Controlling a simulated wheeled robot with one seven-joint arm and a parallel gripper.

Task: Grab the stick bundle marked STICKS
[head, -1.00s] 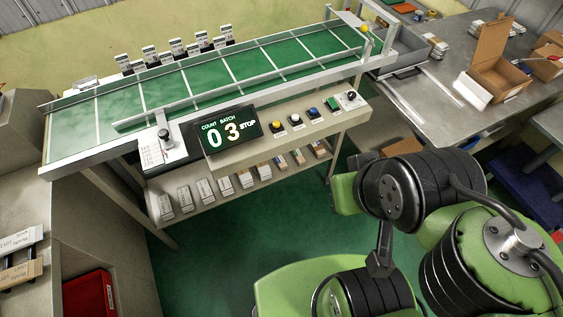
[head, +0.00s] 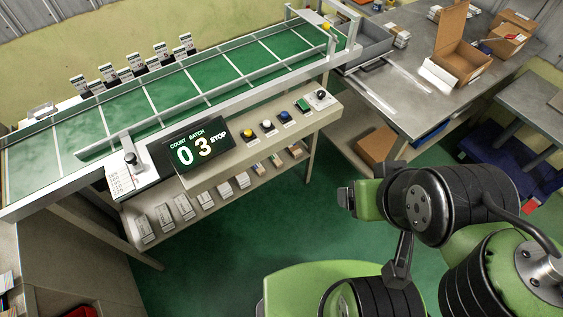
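Several small wrapped packs (head: 164,216) lie in a row on the shelf under the conveyor. Several upright white-labelled packs (head: 126,67) stand behind the conveyor. Small white bundles (head: 397,33) lie on the bench at upper right. The print on all of these is too small to read, so I cannot tell which is marked STICKS. My green and black arm is folded at the lower right, in front of the floor and apart from all the packs. I cannot pick out its fingertips or see anything held.
The green-belted conveyor (head: 165,92) crosses the upper left, with a display reading 03 STOP (head: 196,150) and several buttons on its front. An open cardboard box (head: 466,50) stands on the metal bench (head: 425,105) at right. The green floor (head: 225,250) between is clear.

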